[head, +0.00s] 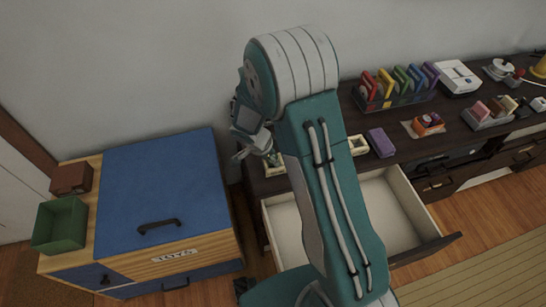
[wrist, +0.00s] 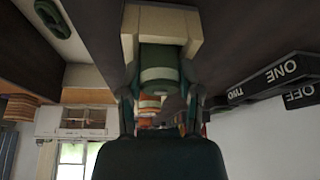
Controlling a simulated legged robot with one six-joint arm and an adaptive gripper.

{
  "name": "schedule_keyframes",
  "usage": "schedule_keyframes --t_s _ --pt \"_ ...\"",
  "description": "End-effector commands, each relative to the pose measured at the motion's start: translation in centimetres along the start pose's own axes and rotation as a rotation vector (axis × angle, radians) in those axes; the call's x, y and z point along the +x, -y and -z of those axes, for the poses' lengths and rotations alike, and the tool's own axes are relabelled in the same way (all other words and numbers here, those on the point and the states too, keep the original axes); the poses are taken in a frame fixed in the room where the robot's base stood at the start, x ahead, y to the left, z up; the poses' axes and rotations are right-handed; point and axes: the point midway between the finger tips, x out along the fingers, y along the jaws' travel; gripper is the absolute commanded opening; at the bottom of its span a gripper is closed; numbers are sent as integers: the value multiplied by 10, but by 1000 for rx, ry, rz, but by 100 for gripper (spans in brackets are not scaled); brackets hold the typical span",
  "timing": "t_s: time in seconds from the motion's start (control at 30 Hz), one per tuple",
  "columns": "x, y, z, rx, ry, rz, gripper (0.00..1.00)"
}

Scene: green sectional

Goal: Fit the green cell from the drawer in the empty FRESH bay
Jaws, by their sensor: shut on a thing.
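In the wrist view, my gripper (wrist: 160,100) is shut on the green cell (wrist: 160,58), a rounded piece with a pale band. The cell's far end lies between the walls of a cream U-shaped holder (wrist: 187,22); whether it is fully seated I cannot tell. In the head view my gripper (head: 257,152) is low over the left end of the dark cabinet top, at a cream bay (head: 276,168) partly hidden by my arm. A second cream bay (head: 358,146) stands right of my arm. The drawer (head: 408,208) is open; its visible floor is bare. No FRESH label is readable.
A purple block (head: 381,142) lies beside the second bay. A rack of coloured pieces (head: 397,88) and a white device (head: 458,78) stand further right. A blue-lidded chest (head: 165,190) with a green box (head: 60,225) is at left. Dark labelled pieces (wrist: 280,75) show in the wrist view.

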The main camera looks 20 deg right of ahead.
Motion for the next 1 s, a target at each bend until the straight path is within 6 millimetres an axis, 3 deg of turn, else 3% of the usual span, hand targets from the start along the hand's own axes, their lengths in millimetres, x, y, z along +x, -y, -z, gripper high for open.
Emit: schedule_keyframes --t_s 0.57,0.6,0.67,1.0 --pt "14 -1 -6 -1 4 -4 0" --pt "15 -1 -6 -1 5 -5 55" --pt "15 -1 -6 0 5 -6 80" --pt "13 -3 -7 -4 3 -6 80"
